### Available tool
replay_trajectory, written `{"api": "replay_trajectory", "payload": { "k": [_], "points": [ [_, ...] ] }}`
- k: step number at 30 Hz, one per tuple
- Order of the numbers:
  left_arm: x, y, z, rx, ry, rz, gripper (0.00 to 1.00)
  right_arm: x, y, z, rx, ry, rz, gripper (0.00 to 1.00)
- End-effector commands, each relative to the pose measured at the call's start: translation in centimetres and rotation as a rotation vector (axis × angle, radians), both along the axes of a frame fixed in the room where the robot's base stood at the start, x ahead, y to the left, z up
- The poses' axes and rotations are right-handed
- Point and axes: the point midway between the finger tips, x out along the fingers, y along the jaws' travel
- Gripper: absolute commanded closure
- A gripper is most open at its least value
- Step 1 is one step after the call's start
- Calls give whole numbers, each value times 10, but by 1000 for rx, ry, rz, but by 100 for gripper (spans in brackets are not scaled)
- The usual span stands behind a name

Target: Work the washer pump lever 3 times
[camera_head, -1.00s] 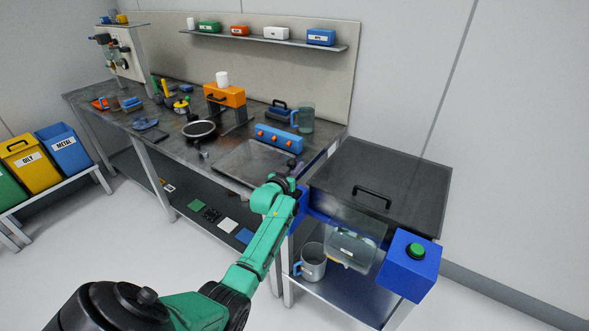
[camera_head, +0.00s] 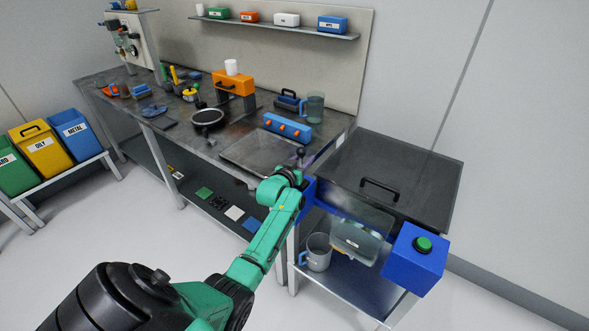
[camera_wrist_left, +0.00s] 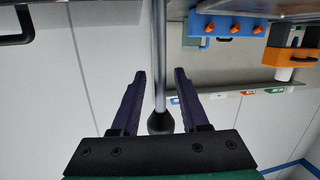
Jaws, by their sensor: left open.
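The washer (camera_head: 410,165) is a grey box with a dark lid at the right end of the bench. The pump lever (camera_head: 300,153) shows at its left corner as a short rod with a black ball knob. In the left wrist view the lever is a slim metal rod (camera_wrist_left: 160,45) ending in a black knob (camera_wrist_left: 160,122). My left gripper (camera_wrist_left: 160,74) is open, its two dark fingers on either side of the rod with gaps to both. In the head view my left wrist is beside the lever and its fingers are mostly hidden. My right gripper does not show.
A blue box with a green button (camera_head: 423,244) sticks out at the washer's front right. A grey mug (camera_head: 318,253) stands on the shelf below. A blue box with orange knobs (camera_head: 287,127) and a dark pan (camera_head: 207,118) are on the bench. The floor in front is clear.

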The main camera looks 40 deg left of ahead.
Motion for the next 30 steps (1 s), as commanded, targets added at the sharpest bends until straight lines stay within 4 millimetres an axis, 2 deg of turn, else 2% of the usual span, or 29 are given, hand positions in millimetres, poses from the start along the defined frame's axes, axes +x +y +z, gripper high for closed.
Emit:
{"api": "replay_trajectory", "payload": {
  "k": [8, 16, 21, 30],
  "points": [
    [-53, -10, 6, -1, 3, 0, 55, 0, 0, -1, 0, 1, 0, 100],
    [-115, -22, 14, -2, 7, 1, 55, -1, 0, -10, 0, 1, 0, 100],
    [-129, -25, 19, -2, 6, 1, 55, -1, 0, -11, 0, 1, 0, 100],
    [-128, -25, 20, -2, 5, 0, 55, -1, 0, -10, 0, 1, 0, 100]
  ]
}}
